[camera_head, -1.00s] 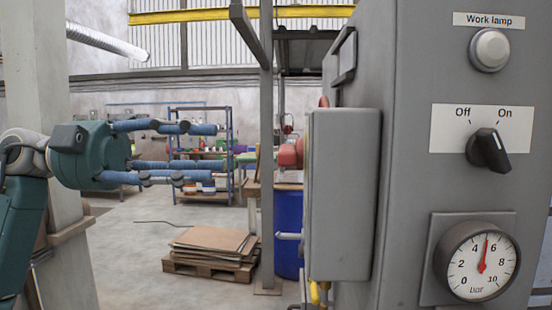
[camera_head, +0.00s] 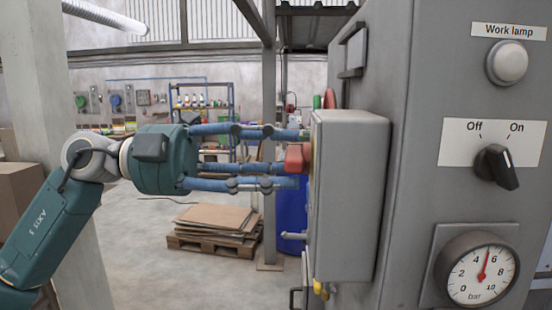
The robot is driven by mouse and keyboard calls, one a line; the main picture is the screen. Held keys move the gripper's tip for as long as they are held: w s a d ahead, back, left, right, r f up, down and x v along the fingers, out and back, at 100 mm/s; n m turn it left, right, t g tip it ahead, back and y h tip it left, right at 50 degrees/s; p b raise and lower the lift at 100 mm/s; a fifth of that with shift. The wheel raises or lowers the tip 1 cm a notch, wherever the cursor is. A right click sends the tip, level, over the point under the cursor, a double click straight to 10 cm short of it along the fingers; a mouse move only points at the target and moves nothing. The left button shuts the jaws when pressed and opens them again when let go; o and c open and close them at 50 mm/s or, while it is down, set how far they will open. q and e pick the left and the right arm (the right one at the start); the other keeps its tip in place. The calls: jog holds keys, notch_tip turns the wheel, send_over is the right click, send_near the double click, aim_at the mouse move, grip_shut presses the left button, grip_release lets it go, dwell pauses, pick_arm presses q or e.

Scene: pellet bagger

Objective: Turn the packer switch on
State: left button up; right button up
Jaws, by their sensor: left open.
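A red switch handle (camera_head: 294,158) sticks out from the left face of a grey box (camera_head: 350,200) on the machine cabinet. No label for it shows in this view. My left gripper (camera_head: 302,160) is open, its blue fingers pointing right. The fingertips are at the box face, with the red handle between the upper and lower fingers. I cannot tell whether they touch it. A black rotary knob (camera_head: 497,167) marked Off and On sits on the cabinet front, apart from the gripper. My right gripper is not in view.
A work lamp button (camera_head: 507,62) and a pressure gauge (camera_head: 481,270) are on the cabinet front (camera_head: 420,120). A small lever (camera_head: 293,235) juts out below the red handle. A blue drum (camera_head: 291,215), a pallet with boards (camera_head: 213,228) and a shelf stand behind.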

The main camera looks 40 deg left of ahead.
pick_arm(q)
grip_shut()
jog(key=shift+w+a+r+m+b, duration=0.15)
jog(key=shift+m+b, duration=0.75)
jog(key=shift+m, duration=2.05)
jog(key=shift+s+d+r+m+b, duration=0.15)
jog(key=shift+m+b, duration=0.7)
jog(key=shift+m, duration=2.15)
jog(key=shift+w+a+r+m+b, duration=0.15)
jog(key=shift+m+b, duration=0.75)
jog(key=shift+m, duration=2.05)
